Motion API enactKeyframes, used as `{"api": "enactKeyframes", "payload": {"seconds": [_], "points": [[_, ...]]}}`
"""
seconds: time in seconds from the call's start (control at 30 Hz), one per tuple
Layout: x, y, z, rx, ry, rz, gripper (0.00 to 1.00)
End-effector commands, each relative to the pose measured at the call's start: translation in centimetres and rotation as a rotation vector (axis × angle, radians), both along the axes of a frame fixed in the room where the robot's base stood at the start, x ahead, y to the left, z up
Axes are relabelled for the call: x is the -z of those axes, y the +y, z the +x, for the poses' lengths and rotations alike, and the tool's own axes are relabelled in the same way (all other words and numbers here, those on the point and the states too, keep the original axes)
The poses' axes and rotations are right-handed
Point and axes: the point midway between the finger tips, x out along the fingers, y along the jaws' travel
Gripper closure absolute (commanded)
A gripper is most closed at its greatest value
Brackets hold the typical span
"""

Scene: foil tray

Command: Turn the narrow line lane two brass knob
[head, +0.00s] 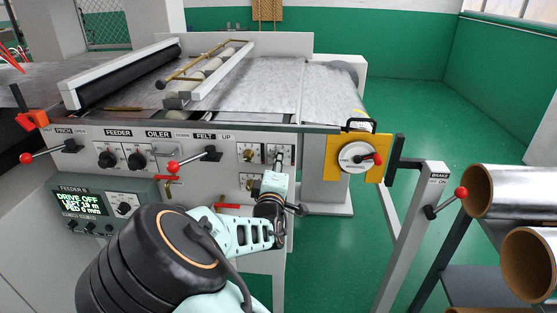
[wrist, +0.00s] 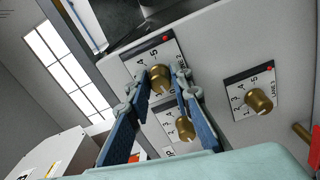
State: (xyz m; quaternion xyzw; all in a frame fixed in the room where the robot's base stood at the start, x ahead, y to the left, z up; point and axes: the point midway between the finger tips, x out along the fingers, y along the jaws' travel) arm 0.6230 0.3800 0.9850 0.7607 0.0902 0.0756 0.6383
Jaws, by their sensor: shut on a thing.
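My gripper (wrist: 162,82) is shut on a brass knob (wrist: 159,77) on a white dial plate, with one blue-padded finger on each side of it. In the head view my gripper (head: 281,163) reaches the upper right dial on the grey machine front, and hides most of that knob. Two more brass knobs show in the wrist view, one below (wrist: 184,128) and one to the right (wrist: 259,101), both apart from the fingers.
Red-ball levers (head: 172,168) stick out left of the dials, above a feeder display box (head: 80,203). A yellow plate with a white dial (head: 355,156) and a brake lever post (head: 410,215) stand to the right. Foil rolls (head: 510,190) lie at far right.

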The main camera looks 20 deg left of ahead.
Motion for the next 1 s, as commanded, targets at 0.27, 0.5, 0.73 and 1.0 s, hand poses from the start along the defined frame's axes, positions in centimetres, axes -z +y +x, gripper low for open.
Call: {"api": "enactKeyframes", "payload": {"seconds": [0.27,0.5,0.73,1.0], "points": [[0.02,0.00,0.00,0.000,-0.004,-0.018,1.00],[0.02,0.00,0.00,0.000,-0.004,-0.017,0.79],[0.01,0.00,0.00,0.000,-0.004,-0.016,0.62],[-0.01,-0.01,-0.39,-0.001,-0.004,-0.015,0.62]]}}
